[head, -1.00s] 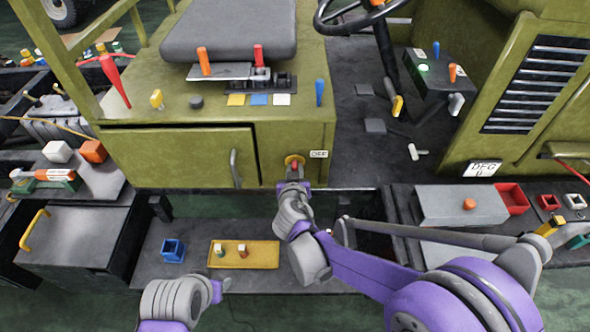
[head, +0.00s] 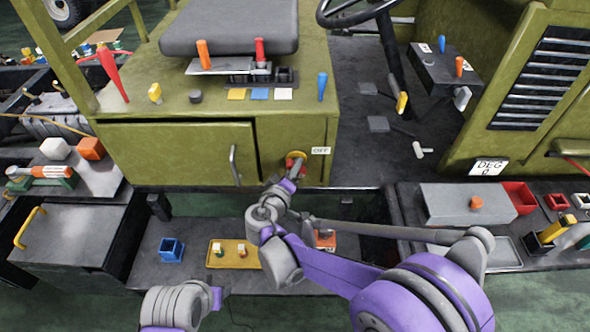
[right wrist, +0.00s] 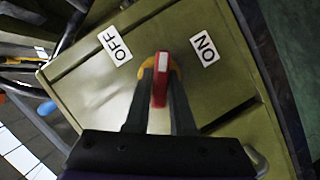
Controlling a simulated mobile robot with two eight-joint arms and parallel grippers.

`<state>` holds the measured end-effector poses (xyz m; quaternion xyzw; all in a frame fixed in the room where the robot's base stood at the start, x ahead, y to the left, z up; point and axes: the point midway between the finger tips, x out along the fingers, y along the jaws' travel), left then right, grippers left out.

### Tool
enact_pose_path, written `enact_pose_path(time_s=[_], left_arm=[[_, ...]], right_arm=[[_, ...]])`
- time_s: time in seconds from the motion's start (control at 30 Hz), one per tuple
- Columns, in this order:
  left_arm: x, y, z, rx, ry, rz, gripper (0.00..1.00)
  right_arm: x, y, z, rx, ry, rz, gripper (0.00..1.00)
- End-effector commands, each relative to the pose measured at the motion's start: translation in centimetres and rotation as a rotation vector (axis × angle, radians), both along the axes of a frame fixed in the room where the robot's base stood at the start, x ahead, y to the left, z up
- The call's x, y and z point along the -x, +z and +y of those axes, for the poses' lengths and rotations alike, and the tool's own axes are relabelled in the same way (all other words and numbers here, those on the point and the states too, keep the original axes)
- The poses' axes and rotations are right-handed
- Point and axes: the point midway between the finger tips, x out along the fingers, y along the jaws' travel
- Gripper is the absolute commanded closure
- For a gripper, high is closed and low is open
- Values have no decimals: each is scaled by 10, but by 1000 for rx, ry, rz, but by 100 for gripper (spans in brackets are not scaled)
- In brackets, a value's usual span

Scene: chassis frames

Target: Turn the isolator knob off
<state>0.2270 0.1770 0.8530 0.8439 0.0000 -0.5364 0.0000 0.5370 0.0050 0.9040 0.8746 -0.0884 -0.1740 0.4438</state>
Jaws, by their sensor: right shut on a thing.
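The isolator knob is a red handle on a yellow round base, on the front of the olive cabinet below the seat. In the right wrist view the red handle (right wrist: 160,82) sits between my right gripper's fingers (right wrist: 160,75), which are shut on it. An OFF label (right wrist: 115,45) and an ON label (right wrist: 205,45) flank it at its upper left and upper right. In the head view my right gripper (head: 296,170) covers much of the knob (head: 297,156), and the OFF label (head: 320,150) is right of it. My left arm shows at bottom left; its fingers are unclear.
Cabinet door handle (head: 235,164) stands left of the knob. Below are a blue bin (head: 171,250) and a yellow tray (head: 223,258) with small pieces. The switch box (head: 443,65) shows no lit lamp.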

Motion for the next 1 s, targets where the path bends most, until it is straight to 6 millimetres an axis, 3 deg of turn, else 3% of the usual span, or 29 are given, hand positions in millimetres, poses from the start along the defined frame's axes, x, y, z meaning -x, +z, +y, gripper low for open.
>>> enact_pose_path(time_s=[0.5,1.0], left_arm=[[3,-31,0,0,0,10,50],[3,-42,0,0,0,13,50]], right_arm=[[0,-5,1,449,-1,1,100],[0,-5,1,638,0,0,100]])
